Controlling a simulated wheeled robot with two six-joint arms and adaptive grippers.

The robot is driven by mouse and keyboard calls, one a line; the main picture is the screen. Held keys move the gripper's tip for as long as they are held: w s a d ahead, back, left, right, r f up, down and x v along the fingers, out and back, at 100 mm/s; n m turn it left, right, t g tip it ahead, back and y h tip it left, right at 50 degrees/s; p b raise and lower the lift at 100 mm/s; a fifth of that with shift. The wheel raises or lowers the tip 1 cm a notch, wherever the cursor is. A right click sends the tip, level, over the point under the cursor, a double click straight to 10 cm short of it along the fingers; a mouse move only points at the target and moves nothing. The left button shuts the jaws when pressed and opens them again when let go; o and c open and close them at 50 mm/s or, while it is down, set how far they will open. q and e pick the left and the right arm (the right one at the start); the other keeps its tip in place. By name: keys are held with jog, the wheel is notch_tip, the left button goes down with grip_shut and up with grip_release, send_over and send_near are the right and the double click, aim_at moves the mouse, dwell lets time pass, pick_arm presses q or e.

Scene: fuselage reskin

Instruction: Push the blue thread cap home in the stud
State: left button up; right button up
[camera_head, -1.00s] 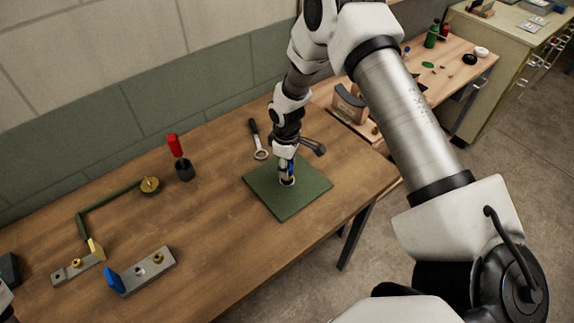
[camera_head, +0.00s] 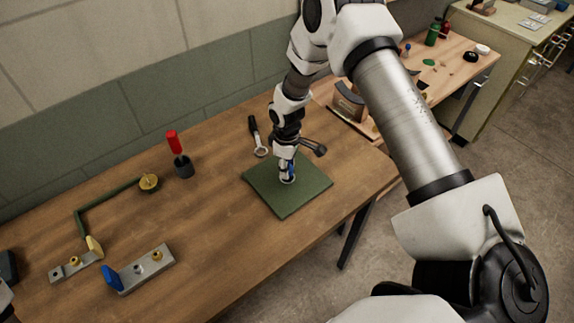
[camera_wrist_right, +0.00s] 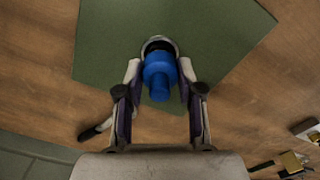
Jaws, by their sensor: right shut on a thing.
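The blue thread cap (camera_wrist_right: 159,75) sits between the fingertips of my right gripper (camera_head: 287,172). That gripper points down over the green mat (camera_head: 309,192) and is shut on the cap. In the right wrist view, a round metal rim (camera_wrist_right: 158,43), which looks like the stud's, shows at the far end of the cap. The cap lines up with the rim, but I cannot tell how deep it sits. In the head view the fingers mostly hide the cap and stud.
A ring-ended tool (camera_head: 259,144) and another dark-handled tool (camera_head: 313,147) lie behind the mat. A red-handled tool stands in a dark cup (camera_head: 184,168) to the left. A metal bracket with a blue end (camera_head: 146,268) lies at front left. The wood between is clear.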

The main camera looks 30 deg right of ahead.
jog(key=shift+f, duration=0.45)
jog(key=o, duration=1.2)
jog(key=shift+o, duration=0.2)
notch_tip(320, 180, up, 5)
jog(key=p, duration=0.3)
